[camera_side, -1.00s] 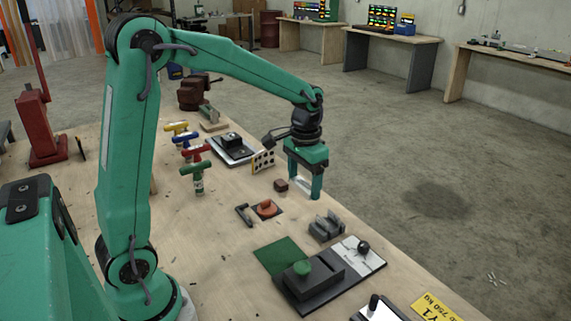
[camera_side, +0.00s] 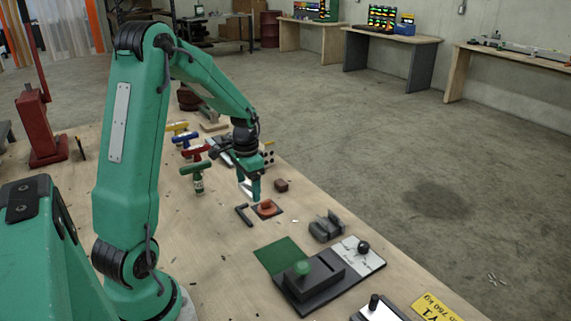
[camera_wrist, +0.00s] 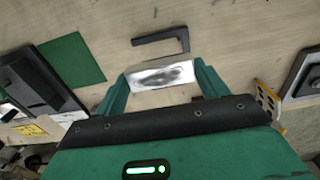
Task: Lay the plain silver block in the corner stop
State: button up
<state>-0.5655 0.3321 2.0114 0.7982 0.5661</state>
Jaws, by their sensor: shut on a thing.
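The plain silver block (camera_wrist: 162,76) sits between the two green fingers of my gripper (camera_wrist: 163,72) in the wrist view, with a dark smudge or reflection on its face. In the side view my gripper (camera_side: 250,190) is low over the bench, and a sliver of the silver block (camera_side: 245,189) shows at its fingers. The corner stop is a dark L-shaped piece (camera_side: 244,215) flat on the wood, just in front of my gripper.
An orange-red knob (camera_side: 267,207) on a dark plate is close right of the corner stop. A small brown block (camera_side: 281,186) is nearby. T-handled tools (camera_side: 196,170) stand to the left. A green square (camera_side: 279,256) and grey block (camera_side: 326,228) lie nearer. Bare wood surrounds the corner stop's left side.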

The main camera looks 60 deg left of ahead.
aim_at(251, 216)
jog(key=shift+f, duration=0.1)
jog(key=shift+f, duration=3.3)
jog(key=shift+f, duration=1.1)
jog(key=o, duration=1)
jog(key=shift+o, duration=0.3)
jog(key=shift+r, duration=0.1)
jog(key=shift+o, duration=0.7)
jog(key=shift+r, duration=4.75)
